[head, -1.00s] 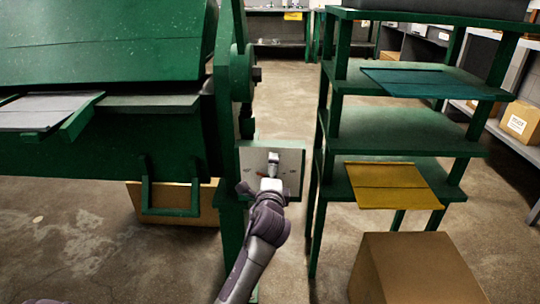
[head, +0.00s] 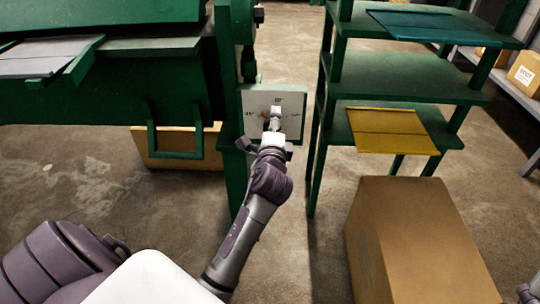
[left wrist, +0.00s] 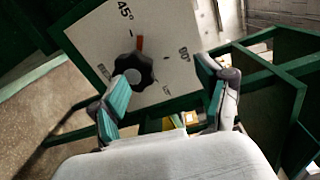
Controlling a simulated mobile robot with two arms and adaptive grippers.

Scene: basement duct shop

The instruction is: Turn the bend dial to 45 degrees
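The bend dial is a black lobed knob (left wrist: 135,72) on a pale plate (left wrist: 172,25), seen close in the left wrist view. The "45°" mark (left wrist: 125,10) is at the plate's top edge there. An orange-red pointer (left wrist: 140,43) points up from the knob, slightly right of that mark. In the head view the plate (head: 290,104) hangs on the green machine, its knob mostly hidden. My left gripper (head: 266,140) is in front of it; in the wrist view it is open (left wrist: 166,72), the left fingertip overlapping the knob's lower edge. Contact is unclear.
The green machine (head: 90,107) stands left of the plate. A green shelf rack (head: 395,77) with a yellow sheet (head: 390,130) is close on the right. A large cardboard box (head: 415,235) stands in front of it. Bare floor lies at the lower left.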

